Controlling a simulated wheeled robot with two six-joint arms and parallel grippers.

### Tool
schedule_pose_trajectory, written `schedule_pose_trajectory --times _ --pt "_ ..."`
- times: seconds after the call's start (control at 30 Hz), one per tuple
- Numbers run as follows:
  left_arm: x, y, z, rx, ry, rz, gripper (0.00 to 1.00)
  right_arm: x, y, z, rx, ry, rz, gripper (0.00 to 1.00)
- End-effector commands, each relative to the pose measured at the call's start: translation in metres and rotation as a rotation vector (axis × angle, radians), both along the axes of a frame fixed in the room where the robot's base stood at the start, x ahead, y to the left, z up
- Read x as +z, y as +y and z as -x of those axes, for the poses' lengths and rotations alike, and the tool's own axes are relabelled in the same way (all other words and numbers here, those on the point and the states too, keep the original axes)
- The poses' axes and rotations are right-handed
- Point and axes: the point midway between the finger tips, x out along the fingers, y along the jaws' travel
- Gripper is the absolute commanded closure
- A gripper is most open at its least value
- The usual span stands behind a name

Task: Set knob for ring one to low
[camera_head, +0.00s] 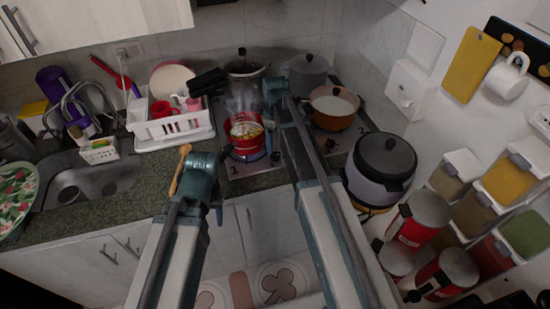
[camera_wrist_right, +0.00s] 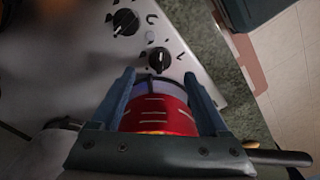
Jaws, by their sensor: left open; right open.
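In the head view the stove (camera_head: 262,180) stands on the counter, with a "1" marked at its front left corner. A red pot (camera_head: 243,146) stands on its front left. In the right wrist view two black knobs with white pointer marks show on the stove panel: one nearer knob (camera_wrist_right: 159,60) and one farther knob (camera_wrist_right: 125,22). Which belongs to ring one is unclear. My right gripper (camera_wrist_right: 158,82) is open, its fingers either side of a red object, apparently the pot; contact is unclear. My left gripper (camera_head: 203,172) is open above the counter edge, left of the stove.
An orange pot (camera_head: 332,108) and grey pot (camera_head: 308,74) stand behind. A rice cooker (camera_head: 382,168) is at the right. A white dish rack (camera_head: 170,126) and sink (camera_head: 92,182) are at the left.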

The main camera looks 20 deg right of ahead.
Motion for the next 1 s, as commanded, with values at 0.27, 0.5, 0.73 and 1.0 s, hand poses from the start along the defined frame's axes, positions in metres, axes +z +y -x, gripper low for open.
schedule_pose_trajectory --times 0.27,0.5,0.73,1.0 --pt "-0.045 0.0 0.0 0.002 0.0 0.0 0.5 -0.045 0.0 0.0 0.0 0.0 0.0 0.22" --pt "-0.053 0.0 0.0 0.002 0.0 0.0 0.5 -0.053 0.0 0.0 0.0 0.0 0.0 0.22" --pt "-0.052 0.0 0.0 0.002 0.0 0.0 0.5 -0.052 0.0 0.0 0.0 0.0 0.0 0.26" --pt "-0.052 0.0 0.0 0.002 0.0 0.0 0.5 -0.052 0.0 0.0 0.0 0.0 0.0 0.74"
